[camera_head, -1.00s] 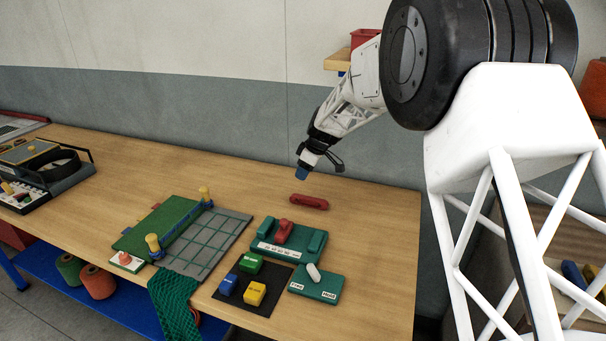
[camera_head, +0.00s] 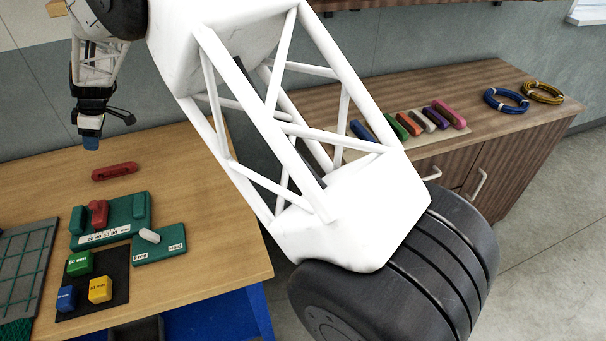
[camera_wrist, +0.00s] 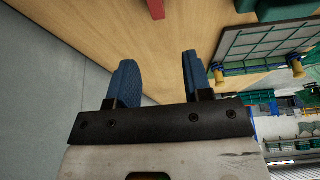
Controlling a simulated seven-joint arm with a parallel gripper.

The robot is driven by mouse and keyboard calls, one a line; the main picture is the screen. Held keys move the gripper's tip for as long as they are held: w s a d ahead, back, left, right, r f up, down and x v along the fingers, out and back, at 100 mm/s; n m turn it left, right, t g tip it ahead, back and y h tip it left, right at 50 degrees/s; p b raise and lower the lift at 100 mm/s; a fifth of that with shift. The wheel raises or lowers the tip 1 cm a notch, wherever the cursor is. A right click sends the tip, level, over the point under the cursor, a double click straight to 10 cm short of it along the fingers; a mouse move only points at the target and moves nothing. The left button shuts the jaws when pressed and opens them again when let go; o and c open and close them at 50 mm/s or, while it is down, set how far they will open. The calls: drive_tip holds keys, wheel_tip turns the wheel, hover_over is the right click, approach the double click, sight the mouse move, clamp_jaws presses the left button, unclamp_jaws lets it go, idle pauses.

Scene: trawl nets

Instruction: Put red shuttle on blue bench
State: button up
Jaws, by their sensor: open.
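A red shuttle (camera_head: 115,171) lies flat on the wooden top of the bench with blue parts below (camera_head: 185,205), near its back edge. A red shape at the top edge of the wrist view (camera_wrist: 157,8) is probably this shuttle, mostly cut off. My gripper (camera_head: 92,143) hangs above the bench, just behind and left of the shuttle in the head view. In the wrist view its two blue fingers (camera_wrist: 157,75) are apart with nothing between them. A second red piece (camera_head: 99,213) sits in a green holder (camera_head: 110,236).
A green tray with a white piece (camera_head: 160,246) and a black mat (camera_head: 117,268) with blue, green and yellow blocks lie in front. Several coloured shuttles lie on a brown cabinet (camera_head: 480,90) at right, near coiled rings (camera_head: 506,100). My arm link hides the space between.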

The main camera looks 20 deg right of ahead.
drive_tip(key=s+d+r+m+t+h, duration=0.1)
drive_tip(key=s+d+r+m, duration=0.2)
drive_tip(key=s+d+r, duration=0.5)
drive_tip(key=s+d+r+m, duration=0.2)
drive_tip(key=s+d, duration=0.2)
drive_tip(key=d, duration=0.7)
drive_tip(key=s+d+r+m+t+h, duration=0.1)
drive_tip(key=s+d+r+m, duration=0.2)
drive_tip(key=s+d+r, duration=0.5)
drive_tip(key=s+d+f+m, duration=0.1)
drive_tip(key=s+d+m, duration=0.2)
drive_tip(key=s+d, duration=0.4)
drive_tip(key=s+d+f+m+h, duration=0.1)
drive_tip(key=s+d+f+m, duration=0.1)
drive_tip(key=s+d, duration=0.5)
drive_tip(key=s+d+f+m+h, duration=0.1)
drive_tip(key=s+d+m, duration=0.4)
drive_tip(key=s, duration=1.1)
drive_tip(key=d+f, duration=0.1)
drive_tip(key=d, duration=0.1)
drive_tip(key=shift+d+f+t, duration=0.25)
drive_tip(key=shift+d+t, duration=0.05)
drive_tip(key=shift+d, duration=0.1)
